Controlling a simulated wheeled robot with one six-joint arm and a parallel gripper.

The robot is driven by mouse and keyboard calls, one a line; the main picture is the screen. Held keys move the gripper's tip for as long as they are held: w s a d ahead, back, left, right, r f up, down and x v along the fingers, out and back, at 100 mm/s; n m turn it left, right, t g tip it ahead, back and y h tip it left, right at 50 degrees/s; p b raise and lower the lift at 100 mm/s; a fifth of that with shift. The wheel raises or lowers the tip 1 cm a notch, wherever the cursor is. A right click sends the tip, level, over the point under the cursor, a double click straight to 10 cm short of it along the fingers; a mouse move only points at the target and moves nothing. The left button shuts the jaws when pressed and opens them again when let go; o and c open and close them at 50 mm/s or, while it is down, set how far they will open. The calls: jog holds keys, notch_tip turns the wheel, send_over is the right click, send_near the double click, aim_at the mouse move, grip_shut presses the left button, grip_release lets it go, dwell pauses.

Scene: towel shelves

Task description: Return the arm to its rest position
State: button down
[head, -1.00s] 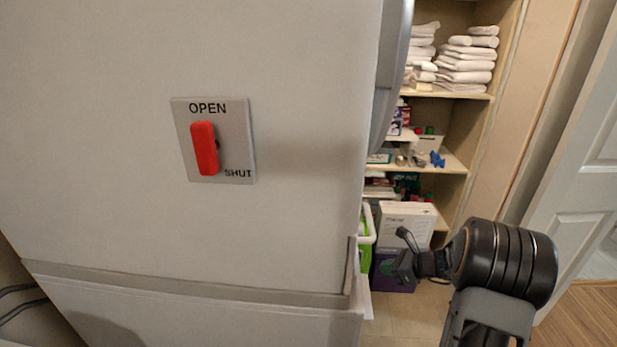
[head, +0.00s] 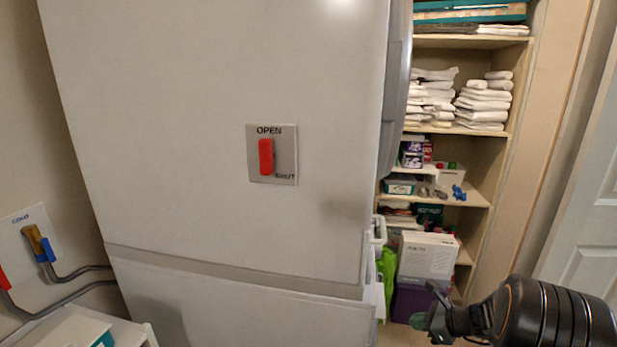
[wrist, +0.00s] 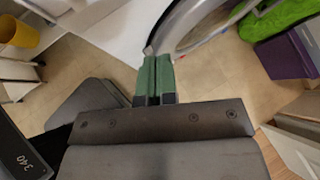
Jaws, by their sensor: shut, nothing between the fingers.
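My gripper (head: 432,310) is at the lower right of the head view, in front of the shelves and to the right of the white cabinet (head: 220,70). In the wrist view my gripper (wrist: 157,62) shows its two green fingers pressed together with nothing between them. The tiled floor lies below it. The red lever (head: 265,157) on the OPEN/SHUT plate (head: 286,158) stands upright, pointing to OPEN. My gripper is well apart from the lever.
Shelves hold folded white towels (head: 482,102) and small items. A white box (head: 427,256) stands on a purple box (head: 412,303) close behind my gripper. A white door (head: 593,170) is at right. Pipes with a blue handle (head: 46,249) are at left.

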jog(key=s+a+r+n+g+h+p, duration=0.1)
jog(key=s+a+n+g, duration=0.15)
jog(key=s+n, duration=0.35)
jog(key=s+a+r+n+g+h, duration=0.1)
jog(key=s+a+n+g+h, duration=0.15)
jog(key=s+n, duration=0.3)
jog(key=s+a+r+n+h+p, duration=0.1)
jog(key=s+a+r+n+h, duration=0.1)
jog(key=s+a+r+n, duration=0.2)
jog(key=s+a+r+n+t+h+p, duration=0.1)
jog(key=s+a+r+n, duration=0.3)
jog(key=r+n, duration=0.5)
jog(key=shift+s+r+t+h+p, duration=0.3)
jog(key=shift+s+r+h+p, duration=0.2)
jog(key=shift+r+h+p, duration=0.35)
jog(key=shift+a+r, duration=0.1)
